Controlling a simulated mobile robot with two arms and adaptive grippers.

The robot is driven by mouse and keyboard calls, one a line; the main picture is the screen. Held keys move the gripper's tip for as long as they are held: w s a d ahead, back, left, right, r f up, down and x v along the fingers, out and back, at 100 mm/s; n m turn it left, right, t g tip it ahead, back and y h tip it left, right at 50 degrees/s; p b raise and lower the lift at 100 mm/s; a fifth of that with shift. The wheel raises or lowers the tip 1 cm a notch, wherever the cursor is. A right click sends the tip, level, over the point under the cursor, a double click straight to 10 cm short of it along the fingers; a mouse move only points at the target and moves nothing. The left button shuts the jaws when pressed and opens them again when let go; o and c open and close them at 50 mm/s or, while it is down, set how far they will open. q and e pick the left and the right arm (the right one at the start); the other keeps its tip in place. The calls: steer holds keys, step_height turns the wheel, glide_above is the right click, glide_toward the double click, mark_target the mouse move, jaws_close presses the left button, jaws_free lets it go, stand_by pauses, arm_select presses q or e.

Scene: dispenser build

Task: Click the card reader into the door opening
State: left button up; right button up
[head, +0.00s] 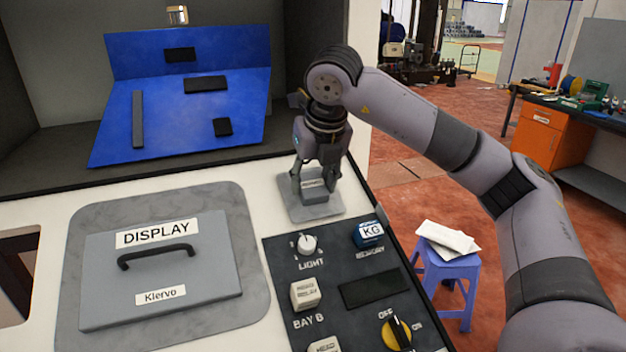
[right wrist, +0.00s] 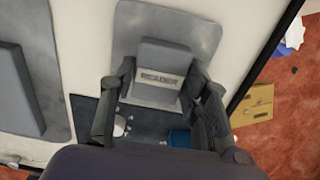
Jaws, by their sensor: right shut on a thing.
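The card reader (head: 314,184) is a small grey block, between the fingers of my right gripper (head: 316,168) in the head view. In the right wrist view the card reader (right wrist: 162,58) shows a label reading "READER", with one finger of my right gripper (right wrist: 163,80) on each side. My right gripper is shut on it. The reader is over a grey plate (head: 328,207) on the white door panel (head: 228,183). The opening itself is hidden by the reader, and I cannot tell how deep the reader sits. My left gripper is not in view.
A grey DISPLAY cover (head: 200,275) with a black handle lies left on the panel. A blue folded sheet (head: 165,110) stands behind. A purple stool (head: 447,270) is right.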

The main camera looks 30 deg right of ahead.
steer(key=shift+f, duration=0.3)
stand_by(0.6)
stand_by(0.4)
steer(key=o, duration=1.4)
steer(key=shift+w, duration=0.1)
steer(key=shift+c, duration=0.2)
steer(key=o, duration=0.5)
steer(key=shift+r, duration=0.1)
steer(key=shift+p+v, duration=1.2)
steer(key=shift+v, duration=1.8)
